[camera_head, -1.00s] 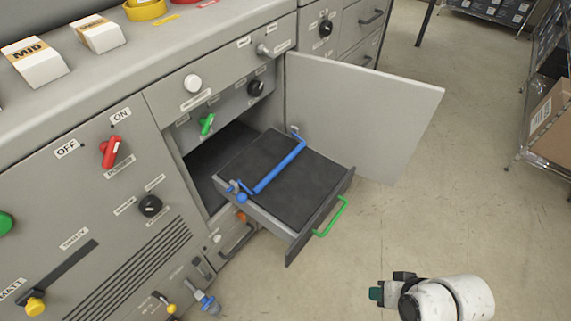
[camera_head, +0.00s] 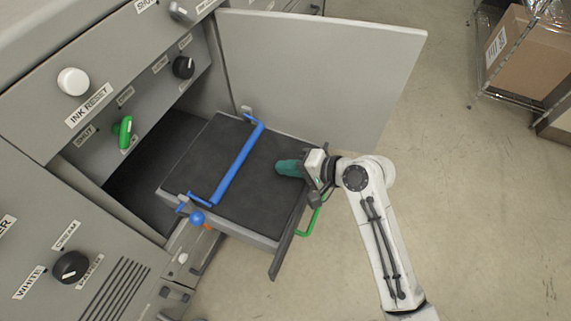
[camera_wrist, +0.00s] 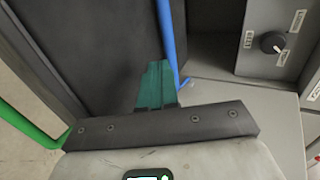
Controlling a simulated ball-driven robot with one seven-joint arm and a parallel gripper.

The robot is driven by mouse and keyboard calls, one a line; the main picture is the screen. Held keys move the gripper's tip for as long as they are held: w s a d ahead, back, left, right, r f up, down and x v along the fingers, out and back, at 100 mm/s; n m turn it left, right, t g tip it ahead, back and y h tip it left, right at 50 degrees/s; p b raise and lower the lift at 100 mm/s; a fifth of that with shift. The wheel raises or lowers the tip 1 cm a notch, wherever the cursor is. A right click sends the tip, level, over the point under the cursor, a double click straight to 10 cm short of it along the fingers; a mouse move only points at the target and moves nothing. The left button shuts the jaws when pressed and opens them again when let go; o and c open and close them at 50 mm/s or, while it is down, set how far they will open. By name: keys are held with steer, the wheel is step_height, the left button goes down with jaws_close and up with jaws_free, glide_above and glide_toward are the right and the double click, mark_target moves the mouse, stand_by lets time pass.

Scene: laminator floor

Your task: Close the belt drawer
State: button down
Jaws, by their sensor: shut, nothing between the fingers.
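The belt drawer (camera_head: 200,165) is pulled out of the grey machine, with a dark flat bed, a blue bar (camera_head: 238,165) across it and a green handle (camera_head: 310,222) on its front. The handle also shows at the left of the wrist view (camera_wrist: 28,124), and the blue bar (camera_wrist: 167,45) at its upper middle. My gripper (camera_head: 279,167) has teal fingers, shut and empty. In the head view it overlaps the drawer's front right part, beside the handle. I cannot tell whether it touches the drawer.
An open grey door panel (camera_head: 320,75) stands behind the drawer. Knobs, including a green one (camera_head: 123,132) and a black one (camera_head: 71,267), sit on the machine front. A shelf with a cardboard box (camera_head: 525,55) is at the upper right.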

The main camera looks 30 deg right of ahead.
steer(key=b, duration=0.2)
glide_toward(242, 162)
steer(key=x, duration=0.5)
steer(key=shift+d+f, duration=0.1)
steer(key=shift+f, duration=0.3)
steer(key=shift+w+a+f, duration=0.1)
steer(key=shift+w+a, duration=0.25)
steer(key=shift+w, duration=0.05)
steer(key=shift+w+a, duration=0.1)
steer(key=shift+w, duration=0.05)
